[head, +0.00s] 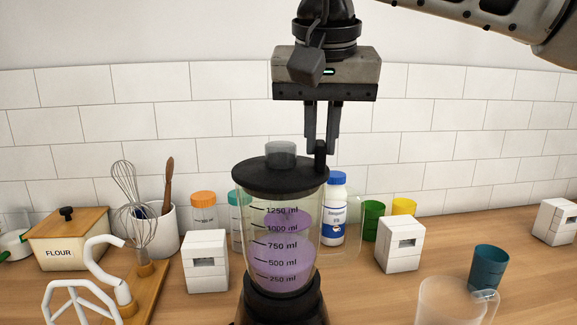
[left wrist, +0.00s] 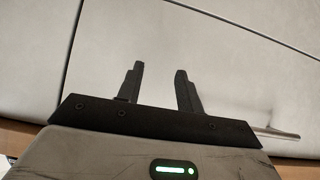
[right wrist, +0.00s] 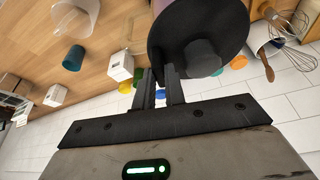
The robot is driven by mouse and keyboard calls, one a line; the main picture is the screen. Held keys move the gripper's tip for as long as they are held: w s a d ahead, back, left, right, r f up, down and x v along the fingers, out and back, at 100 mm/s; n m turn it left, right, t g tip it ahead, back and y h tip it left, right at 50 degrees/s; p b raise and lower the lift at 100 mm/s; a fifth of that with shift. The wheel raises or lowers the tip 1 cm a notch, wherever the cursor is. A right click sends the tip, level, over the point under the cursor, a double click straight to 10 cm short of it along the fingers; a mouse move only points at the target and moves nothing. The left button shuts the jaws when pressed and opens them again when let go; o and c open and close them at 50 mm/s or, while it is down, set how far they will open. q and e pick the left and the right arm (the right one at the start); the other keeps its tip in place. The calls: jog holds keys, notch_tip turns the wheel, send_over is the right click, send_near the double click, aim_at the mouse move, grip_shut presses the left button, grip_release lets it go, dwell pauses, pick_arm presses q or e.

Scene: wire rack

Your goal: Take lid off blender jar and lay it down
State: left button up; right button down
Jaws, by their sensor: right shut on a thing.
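The blender jar (head: 279,245) stands upright in the middle of the head view, clear with purple contents and a printed ml scale. Its black lid (head: 260,178), with a grey translucent cap on top, sits at the jar's mouth; I cannot see a gap. My right gripper (head: 321,140) comes from above and is shut on the black upright tab at the lid's right edge. In the right wrist view the lid (right wrist: 225,38) lies just beyond the fingers. My left gripper (left wrist: 157,85) is open and empty in the left wrist view, facing pale panels, away from the jar.
A white bottle with blue cap (head: 335,212) and a white block (head: 400,243) stand right of the jar. Another white block (head: 206,261) and a utensil crock (head: 160,230) stand left. A clear jug (head: 450,302) and teal cup (head: 489,268) are front right. Some counter is bare at right.

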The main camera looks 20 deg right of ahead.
jog(key=shift+r+p, duration=1.15)
jog(key=shift+p, duration=0.05)
dwell(0.5)
jog(key=shift+r+p, duration=0.35)
jog(key=shift+r, duration=0.25)
dwell(0.4)
jog(key=shift+r, duration=0.15)
jog(key=shift+r, duration=2.35)
